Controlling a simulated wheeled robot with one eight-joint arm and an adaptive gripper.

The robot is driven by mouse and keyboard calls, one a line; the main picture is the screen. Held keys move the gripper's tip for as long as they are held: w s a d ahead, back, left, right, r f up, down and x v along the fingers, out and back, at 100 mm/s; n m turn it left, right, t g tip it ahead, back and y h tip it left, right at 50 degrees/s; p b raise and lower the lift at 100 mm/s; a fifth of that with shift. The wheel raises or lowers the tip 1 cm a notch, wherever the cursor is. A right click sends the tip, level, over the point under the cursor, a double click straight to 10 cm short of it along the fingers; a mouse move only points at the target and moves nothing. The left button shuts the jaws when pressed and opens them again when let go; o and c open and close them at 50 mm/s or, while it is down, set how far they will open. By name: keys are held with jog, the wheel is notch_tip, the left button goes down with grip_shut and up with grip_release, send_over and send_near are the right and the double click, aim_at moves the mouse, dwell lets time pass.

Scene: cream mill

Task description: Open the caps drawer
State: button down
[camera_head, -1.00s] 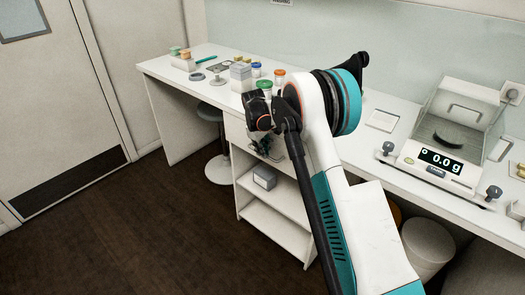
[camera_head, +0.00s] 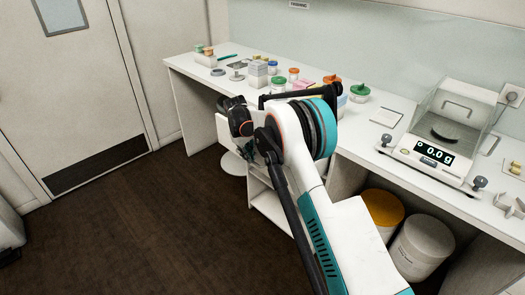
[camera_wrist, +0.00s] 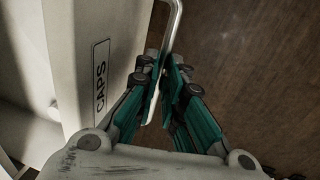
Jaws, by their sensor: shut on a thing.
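The caps drawer front (camera_wrist: 80,70) is white with a framed label reading CAPS, and fills the left of the wrist view. Its pale metal bar handle (camera_wrist: 175,28) runs between the teal fingers of my gripper (camera_wrist: 164,82), which is shut on it. In the head view the drawer (camera_head: 224,130) stands out from the cabinet under the bench, so it is at least partly open. My gripper there (camera_head: 246,150) is low at the drawer front and mostly hidden behind my arm. The drawer's contents cannot be made out.
The white bench (camera_head: 185,72) carries cups, jars and a balance (camera_head: 440,150). The cabinet's open shelves (camera_head: 268,205) are below the drawer. A stool (camera_head: 232,163) is behind it. Two tubs (camera_head: 422,245) stand under the bench at right. The dark floor (camera_head: 140,220) in front is clear.

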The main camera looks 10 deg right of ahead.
jog(key=s+a, duration=0.8)
jog(key=a, duration=0.3)
jog(key=shift+s+a+p, duration=0.25)
jog(key=shift+a+p, duration=0.1)
jog(key=shift+p, duration=0.05)
jog(key=c, duration=1.7)
grip_release()
jog(key=r, duration=0.4)
jog(key=s+a+r, duration=0.1)
jog(key=r, duration=0.3)
jog(key=a+r, duration=0.1)
jog(key=r, duration=0.2)
jog(key=shift+s+r, duration=0.15)
jog(key=shift+r, duration=0.25)
jog(key=shift+d, duration=0.15)
